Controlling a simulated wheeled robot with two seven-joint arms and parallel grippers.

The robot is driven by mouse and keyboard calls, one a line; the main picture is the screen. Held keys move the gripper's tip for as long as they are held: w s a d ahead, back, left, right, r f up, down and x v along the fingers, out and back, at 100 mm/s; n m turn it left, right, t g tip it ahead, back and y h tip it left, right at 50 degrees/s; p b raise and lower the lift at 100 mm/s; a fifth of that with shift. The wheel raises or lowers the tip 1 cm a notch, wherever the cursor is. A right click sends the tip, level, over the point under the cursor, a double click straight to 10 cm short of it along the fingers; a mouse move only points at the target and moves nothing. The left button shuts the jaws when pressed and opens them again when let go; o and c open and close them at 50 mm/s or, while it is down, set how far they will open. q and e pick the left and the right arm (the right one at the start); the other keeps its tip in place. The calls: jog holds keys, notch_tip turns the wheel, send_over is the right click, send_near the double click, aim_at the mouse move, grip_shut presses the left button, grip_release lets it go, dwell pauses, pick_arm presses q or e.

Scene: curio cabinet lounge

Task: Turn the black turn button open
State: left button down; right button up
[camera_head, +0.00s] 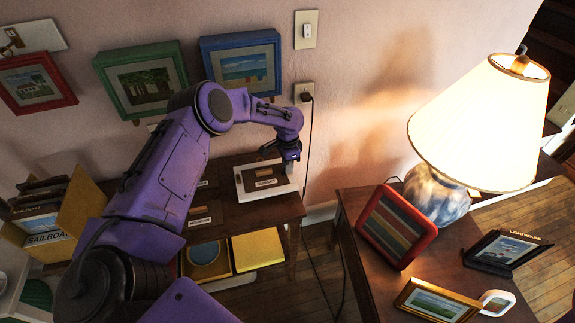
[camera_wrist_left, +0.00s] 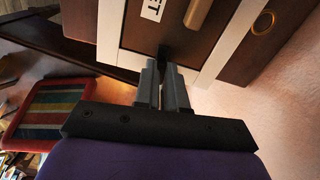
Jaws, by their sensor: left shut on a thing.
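A white-framed box front with a brown panel (camera_head: 262,193) sits on the dark wooden table, with a tan handle and a white label. My left gripper (camera_head: 289,164) reaches down onto the far right part of the white frame. In the left wrist view my left gripper (camera_wrist_left: 163,68) is shut on the black turn button (camera_wrist_left: 165,51), at the edge where the brown panel meets the white frame. The fingers hide most of the button, so its angle is hard to tell. The tan handle (camera_wrist_left: 198,13) is close by. My right gripper is not in view.
Framed pictures hang on the wall, a green one (camera_head: 143,80) and a blue one (camera_head: 241,61). A lit lamp (camera_head: 480,120) and a red striped frame (camera_head: 398,226) stand on the side table at right. A black cord hangs from the wall outlet (camera_head: 304,94) beside my gripper.

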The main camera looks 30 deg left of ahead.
pick_arm(q)
jog(key=n, duration=0.4)
jog(key=shift+d, duration=0.15)
jog(key=n, duration=0.4)
jog(key=shift+d, duration=0.1)
jog(key=n, duration=0.4)
jog(key=shift+d, duration=0.1)
jog(key=shift+d+n+b, duration=0.1)
jog(key=shift+n+b, duration=0.2)
jog(key=shift+n, duration=1.8)
jog(key=c, duration=1.2)
grip_release()
jog(key=shift+w+f, duration=0.1)
notch_tip(320, 180, up, 10)
jog(key=b, duration=0.2)
jog(key=shift+r, duration=0.25)
